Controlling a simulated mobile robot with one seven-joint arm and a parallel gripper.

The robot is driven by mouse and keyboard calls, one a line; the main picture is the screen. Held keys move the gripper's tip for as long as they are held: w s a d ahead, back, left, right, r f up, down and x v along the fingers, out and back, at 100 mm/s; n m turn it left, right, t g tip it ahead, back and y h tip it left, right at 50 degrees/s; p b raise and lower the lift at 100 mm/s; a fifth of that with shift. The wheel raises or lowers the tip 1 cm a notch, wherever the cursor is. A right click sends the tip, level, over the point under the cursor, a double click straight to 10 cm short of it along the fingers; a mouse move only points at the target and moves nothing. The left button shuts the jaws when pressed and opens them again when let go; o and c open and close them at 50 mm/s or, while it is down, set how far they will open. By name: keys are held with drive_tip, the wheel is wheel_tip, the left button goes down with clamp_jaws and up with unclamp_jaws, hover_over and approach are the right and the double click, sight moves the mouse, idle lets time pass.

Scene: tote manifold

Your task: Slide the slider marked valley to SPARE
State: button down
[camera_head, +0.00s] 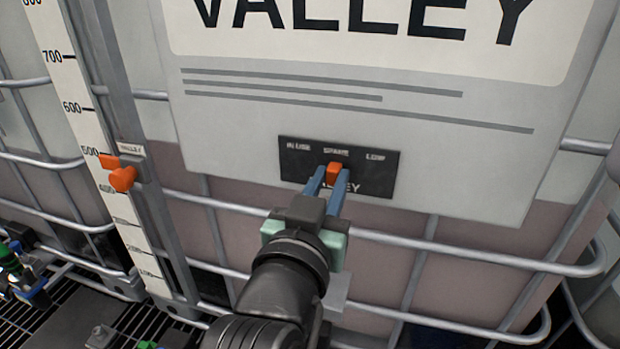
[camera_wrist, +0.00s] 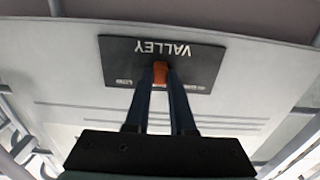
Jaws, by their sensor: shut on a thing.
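The slider is a small orange knob (camera_head: 333,172) on a black plate (camera_head: 295,165) marked VALLEY. The plate carries the labels IN USE, SPARE and LOW from left to right. The knob stands just below the SPARE label in the head view. My gripper (camera_head: 331,178) is shut on the knob, with a blue finger on each side of it. In the wrist view the knob (camera_wrist: 160,73) shows upside down between the fingertips, on the plate (camera_wrist: 200,68). The fingers hide part of the plate.
The plate sits on a large grey VALLEY sign board (camera_head: 460,170) on a caged tote. Metal cage bars (camera_head: 480,262) run below the board. At left, a level scale (camera_head: 85,110) carries another orange knob (camera_head: 122,179), also labelled VALLEY.

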drive_tip(key=c, duration=1)
unclamp_jaws()
drive_tip(key=shift+a, duration=0.15)
drive_tip(key=shift+o, duration=1.2)
